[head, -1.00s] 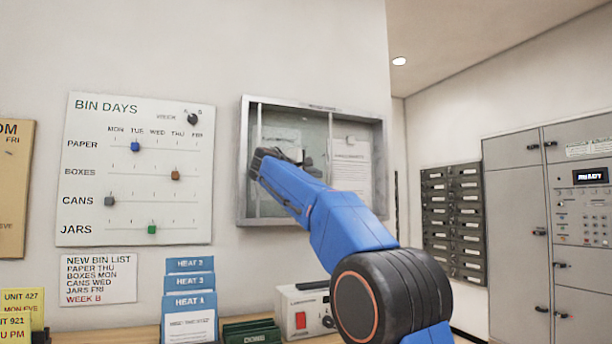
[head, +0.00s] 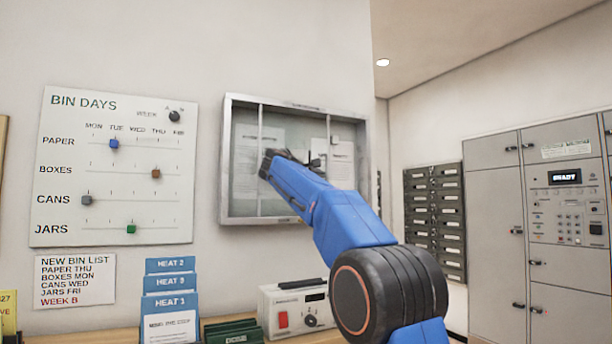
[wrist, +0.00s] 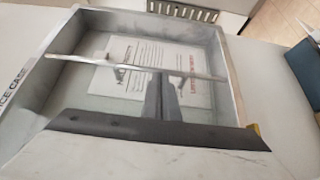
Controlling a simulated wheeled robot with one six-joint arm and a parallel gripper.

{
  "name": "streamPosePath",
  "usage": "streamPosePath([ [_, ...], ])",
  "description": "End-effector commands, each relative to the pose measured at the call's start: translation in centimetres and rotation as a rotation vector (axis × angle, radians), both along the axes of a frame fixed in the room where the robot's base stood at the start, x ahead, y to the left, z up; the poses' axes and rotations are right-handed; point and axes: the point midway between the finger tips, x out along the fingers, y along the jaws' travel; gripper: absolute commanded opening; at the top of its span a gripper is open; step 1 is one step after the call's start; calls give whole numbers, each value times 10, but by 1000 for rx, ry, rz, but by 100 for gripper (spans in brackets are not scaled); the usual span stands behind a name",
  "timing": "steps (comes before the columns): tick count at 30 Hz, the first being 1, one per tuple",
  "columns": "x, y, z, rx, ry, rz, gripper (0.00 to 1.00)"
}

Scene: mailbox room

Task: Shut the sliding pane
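A grey-framed notice case (head: 228,160) hangs on the wall in the head view; its frame fills much of the wrist view (wrist: 235,90). An upright metal bar, seemingly the edge of the sliding pane (head: 261,130), stands a short way in from the case's left side. It crosses the wrist view as a bright rail (wrist: 100,62). My gripper (head: 270,160) is at the case front, beside this bar. In the wrist view my dark fingers (wrist: 160,90) lie together with nothing visible between them. Their tips reach the rail; whether they touch it I cannot tell.
Papers (head: 341,165) are pinned inside the case. A bin-days board (head: 115,200) with sliders hangs to its left. Below are blue leaflets (head: 170,305) and a white device (head: 290,310) on a shelf. Grey mailboxes (head: 435,220) and lockers (head: 495,240) stand at right.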

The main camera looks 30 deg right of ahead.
Motion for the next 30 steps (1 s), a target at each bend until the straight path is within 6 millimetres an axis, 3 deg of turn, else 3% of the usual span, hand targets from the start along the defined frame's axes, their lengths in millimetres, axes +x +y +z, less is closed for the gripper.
streamPosePath([
  [1,-1,-19,0,-1,0,-6,0],
  [6,0,-70,-1,-1,1,-5,0],
  [15,0,-143,-1,-1,1,-3,0],
  [21,1,-168,-1,-1,1,-1,0],
  [30,1,-177,-1,-1,2,0,0],
])
